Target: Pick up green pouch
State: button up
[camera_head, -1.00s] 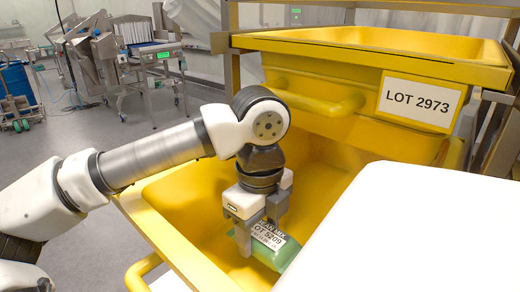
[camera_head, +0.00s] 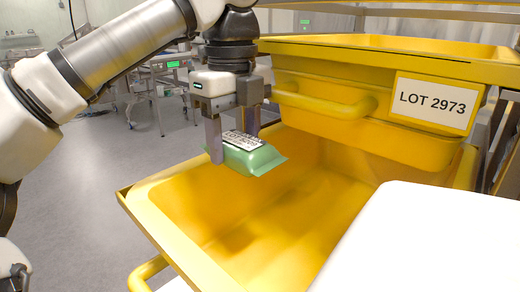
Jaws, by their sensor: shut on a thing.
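The green pouch (camera_head: 252,160) has a white label with black print on its top. Part of the far finger is hidden behind the pouch.
An upper yellow tub (camera_head: 330,120) with a handle and a "LOT 2973" label (camera_head: 433,104) stands just behind the pouch. A white surface (camera_head: 430,240) covers the lower right. Steel equipment stands at the back left; the grey floor (camera_head: 90,190) there is open.

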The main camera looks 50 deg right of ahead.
jog(key=w+d, duration=0.1)
jog(key=w, duration=1)
jog(key=shift+d+p, duration=0.15)
jog(key=shift+p, duration=0.2)
jog(key=o, duration=0.4)
jog(key=c, duration=0.7)
